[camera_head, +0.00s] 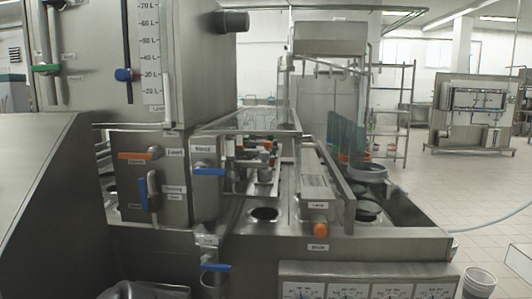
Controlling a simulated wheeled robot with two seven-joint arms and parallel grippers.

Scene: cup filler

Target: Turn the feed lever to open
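The cup-filling machine (180,50) fills the left and middle of the head view. Several coloured handles show on it, and their small labels are too blurred for me to say which one is the feed lever. An orange handle (138,155) lies about level on the lower box. Below it a blue handle (143,193) stands upright. A blue lever (209,171) sticks out level on the block to the right. Another blue lever (215,267) lies about level on a valve lower down. Neither of my grippers is in view.
A green handle (47,69) and a blue knob (125,75) by a litre scale are higher up. An orange knob (321,230) sits on the front. Gauges (365,290) are below, a white bucket (479,281) at right. The tiled floor (470,190) is mostly clear.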

